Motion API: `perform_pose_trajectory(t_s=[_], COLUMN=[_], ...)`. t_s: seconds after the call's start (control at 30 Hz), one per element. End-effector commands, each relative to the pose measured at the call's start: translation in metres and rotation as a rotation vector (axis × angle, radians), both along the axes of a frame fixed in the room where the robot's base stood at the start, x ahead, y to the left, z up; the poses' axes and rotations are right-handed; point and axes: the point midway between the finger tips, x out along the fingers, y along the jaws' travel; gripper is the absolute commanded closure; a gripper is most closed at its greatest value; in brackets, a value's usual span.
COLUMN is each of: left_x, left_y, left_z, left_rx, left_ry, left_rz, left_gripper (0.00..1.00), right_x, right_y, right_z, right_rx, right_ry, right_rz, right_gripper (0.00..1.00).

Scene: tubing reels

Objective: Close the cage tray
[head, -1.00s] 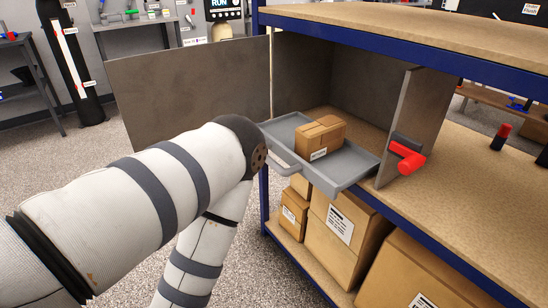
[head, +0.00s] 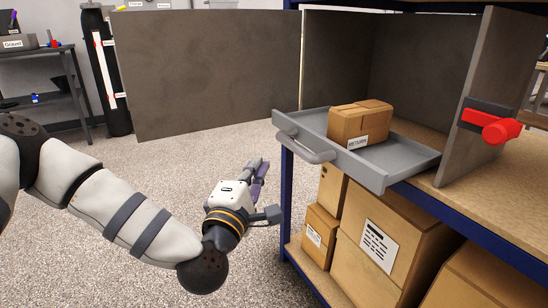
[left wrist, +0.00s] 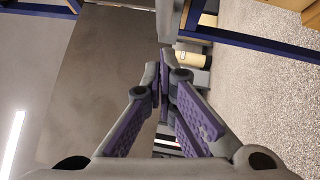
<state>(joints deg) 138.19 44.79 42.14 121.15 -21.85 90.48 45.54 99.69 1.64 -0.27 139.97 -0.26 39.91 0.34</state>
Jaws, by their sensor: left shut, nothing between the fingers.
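The grey cage tray (head: 405,176) sticks out past the front edge of the shelf, with its handle (head: 305,148) facing left. A brown cardboard box (head: 360,123) sits on it. The cage's grey door panel (head: 205,75) stands swung open to the left. My left gripper (head: 259,168) is shut and empty, below and left of the tray handle and apart from it. Its purple-padded fingers also show together in the left wrist view (left wrist: 164,72), with the door panel (left wrist: 95,65) beside them. My right gripper is not in view.
The cage side wall (head: 490,90) carries a red latch handle (head: 495,128) at the right. Several cardboard boxes (head: 380,245) fill the lower shelf. A blue shelf post (head: 287,190) stands just right of my gripper. The speckled floor (head: 120,265) at left is open.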

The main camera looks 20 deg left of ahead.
Motion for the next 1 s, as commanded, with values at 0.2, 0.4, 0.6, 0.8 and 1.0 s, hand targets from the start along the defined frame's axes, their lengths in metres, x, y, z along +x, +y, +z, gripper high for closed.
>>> perform_pose_trajectory(t_s=[0.2, 0.4, 0.6, 0.8, 1.0], left_x=[0.038, 0.052, 0.054, 0.054, 0.066], left_y=[-0.009, -0.020, -0.022, -0.022, -0.031], left_z=[0.006, 0.009, 0.010, 0.009, 0.008], left_rx=[0.003, 0.002, 0.002, 0.002, 0.003], left_ry=[0.000, 0.001, 0.002, 0.002, 0.002], left_rz=[-0.004, -0.003, -0.003, -0.003, -0.004], left_gripper=[1.00, 1.00, 1.00, 1.00, 1.00], right_x=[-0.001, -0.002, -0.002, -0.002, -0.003], right_y=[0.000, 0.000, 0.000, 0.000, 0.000], right_z=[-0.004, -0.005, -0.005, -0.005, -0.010], right_rx=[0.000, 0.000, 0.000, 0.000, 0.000], right_ry=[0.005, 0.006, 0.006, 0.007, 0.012], right_rz=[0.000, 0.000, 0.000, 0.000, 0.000], right_gripper=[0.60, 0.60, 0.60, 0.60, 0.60])
